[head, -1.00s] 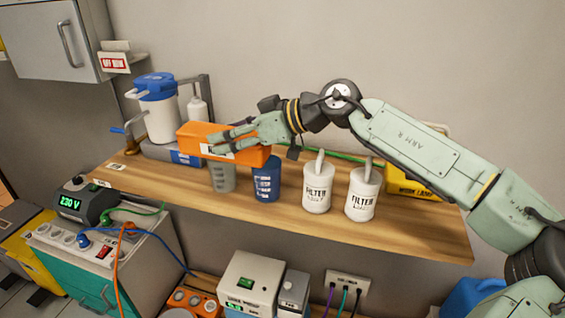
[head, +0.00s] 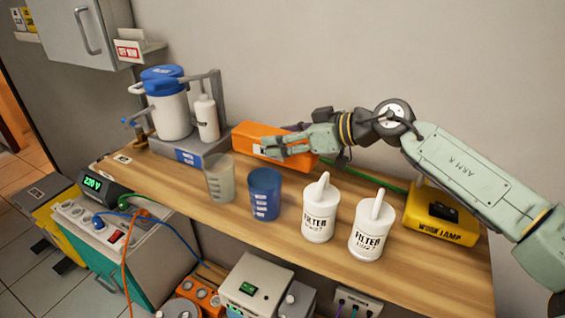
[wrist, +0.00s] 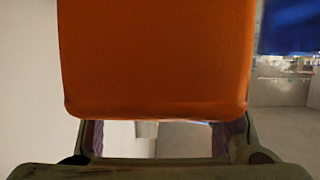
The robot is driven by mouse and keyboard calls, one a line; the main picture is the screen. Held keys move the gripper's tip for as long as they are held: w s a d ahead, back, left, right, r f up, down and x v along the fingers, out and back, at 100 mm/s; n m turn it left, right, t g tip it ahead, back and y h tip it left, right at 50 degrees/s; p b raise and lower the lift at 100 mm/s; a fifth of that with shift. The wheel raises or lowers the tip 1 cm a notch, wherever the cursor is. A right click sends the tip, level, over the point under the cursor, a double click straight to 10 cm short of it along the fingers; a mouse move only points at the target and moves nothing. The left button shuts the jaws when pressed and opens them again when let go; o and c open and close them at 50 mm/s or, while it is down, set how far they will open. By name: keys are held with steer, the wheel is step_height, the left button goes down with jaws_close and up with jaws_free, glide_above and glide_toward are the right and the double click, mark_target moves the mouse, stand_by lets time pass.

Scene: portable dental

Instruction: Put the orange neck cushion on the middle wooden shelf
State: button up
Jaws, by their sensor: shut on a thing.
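The orange neck cushion (head: 247,134) is a long, block-like orange piece with a white label in the head view. My gripper (head: 276,147) is shut on it from the right. It is over the back part of the wooden shelf (head: 215,218), behind the blue cup; I cannot tell whether it touches the wood. In the wrist view the cushion (wrist: 155,60) fills the upper middle between my fingers and hides much of what lies beyond.
A grey cup (head: 219,178), a blue cup (head: 265,193) and two white filter bottles (head: 320,212) (head: 369,228) stand along the shelf. A blue-lidded jug (head: 168,105) is at left, a yellow work lamp (head: 440,212) at right. The shelf's front strip is clear.

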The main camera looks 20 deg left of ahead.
mark_target(283, 160)
steer(key=shift+f+p, duration=0.6)
steer(key=shift+f, duration=2.35)
steer(key=shift+f, duration=0.15)
steer(key=o, duration=1.2)
